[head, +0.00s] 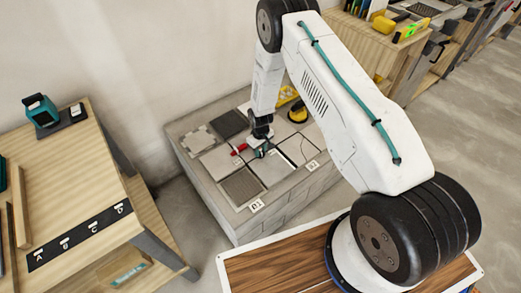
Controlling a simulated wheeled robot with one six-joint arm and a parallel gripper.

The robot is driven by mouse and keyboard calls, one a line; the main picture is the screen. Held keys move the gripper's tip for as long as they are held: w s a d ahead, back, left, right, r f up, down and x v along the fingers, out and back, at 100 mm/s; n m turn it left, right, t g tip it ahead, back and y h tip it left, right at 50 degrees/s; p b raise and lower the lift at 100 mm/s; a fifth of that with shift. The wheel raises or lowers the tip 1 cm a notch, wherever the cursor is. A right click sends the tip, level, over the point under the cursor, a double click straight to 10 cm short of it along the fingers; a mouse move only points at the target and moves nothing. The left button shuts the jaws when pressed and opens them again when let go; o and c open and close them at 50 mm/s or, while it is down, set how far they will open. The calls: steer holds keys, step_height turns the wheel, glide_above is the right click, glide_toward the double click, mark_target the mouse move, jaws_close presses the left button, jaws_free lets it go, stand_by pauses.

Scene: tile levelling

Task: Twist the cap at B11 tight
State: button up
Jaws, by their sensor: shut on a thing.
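My gripper (262,150) is low over the tiled top of the grey block (222,203), near the joint between tiles. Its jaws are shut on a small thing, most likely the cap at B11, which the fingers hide. A small red piece (238,150) shows just left of the gripper, close to the tile surface. A light tile (268,171) lies in front of the gripper, and a dark ribbed tile (241,186) lies at its front left. How tight the cap sits cannot be seen.
A yellow-and-black round tool (298,112) stands behind right on the block. White label plates (257,206) are at the block's front edge. A wooden bench (75,190) with a lettered black strip (80,236) stands at left. A cabinet (365,50) stands back right.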

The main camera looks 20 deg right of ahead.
steer(key=m, duration=0.6)
steer(key=shift+w+m, duration=0.1)
steer(key=shift+m, duration=0.2)
stand_by(0.5)
steer(key=o, duration=1)
step_height(320, 180, up, 8)
steer(key=shift+f, duration=0.1)
